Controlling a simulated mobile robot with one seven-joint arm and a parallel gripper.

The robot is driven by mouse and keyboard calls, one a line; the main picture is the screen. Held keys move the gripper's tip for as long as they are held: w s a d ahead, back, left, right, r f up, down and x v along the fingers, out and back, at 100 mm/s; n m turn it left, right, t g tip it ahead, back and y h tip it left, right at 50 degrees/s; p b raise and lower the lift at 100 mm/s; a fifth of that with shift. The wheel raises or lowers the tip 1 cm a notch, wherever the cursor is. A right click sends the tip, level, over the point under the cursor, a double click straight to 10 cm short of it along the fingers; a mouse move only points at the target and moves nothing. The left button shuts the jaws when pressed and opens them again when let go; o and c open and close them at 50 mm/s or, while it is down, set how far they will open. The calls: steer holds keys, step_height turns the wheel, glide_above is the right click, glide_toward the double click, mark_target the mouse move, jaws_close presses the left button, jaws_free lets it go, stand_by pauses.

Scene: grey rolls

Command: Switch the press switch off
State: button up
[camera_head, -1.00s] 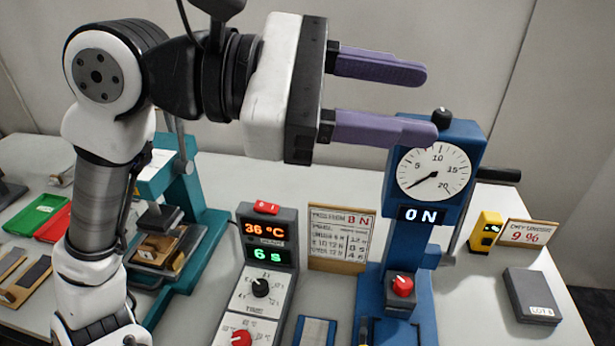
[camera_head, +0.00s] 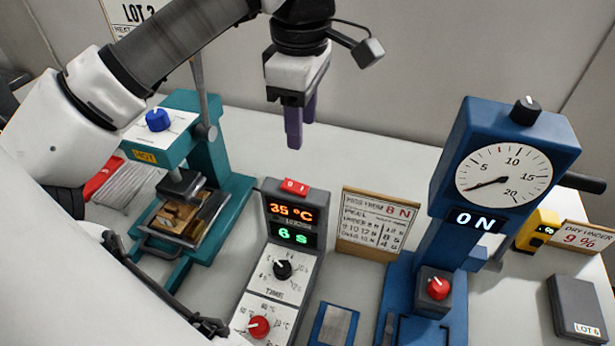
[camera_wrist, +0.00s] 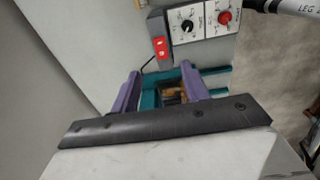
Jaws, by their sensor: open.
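The red rocker switch (camera_head: 295,187) sits on top of the grey control box (camera_head: 304,262), beside the teal press (camera_head: 222,190); which way it is tipped is too small to tell. The box's display reads 35 °C and 6 s. My gripper (camera_head: 301,134) points down with purple fingers, above and behind the switch and apart from it. In the wrist view the fingers (camera_wrist: 159,92) are spread with nothing held. The switch (camera_wrist: 160,47) shows there beyond and between them, and part of the press (camera_wrist: 150,99) lies lower between the fingers.
Black (camera_head: 282,268) and red (camera_head: 259,327) knobs are on the box front. A blue gauge stand (camera_head: 440,235) reading 0 N stands right, with a small sign (camera_head: 376,222) between. My arm crosses the left side. Bare table lies behind the box.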

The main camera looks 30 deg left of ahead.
mark_target(303, 189)
step_height(303, 189, down, 13)
steer(key=b, duration=0.8)
steer(key=shift+c, duration=0.3)
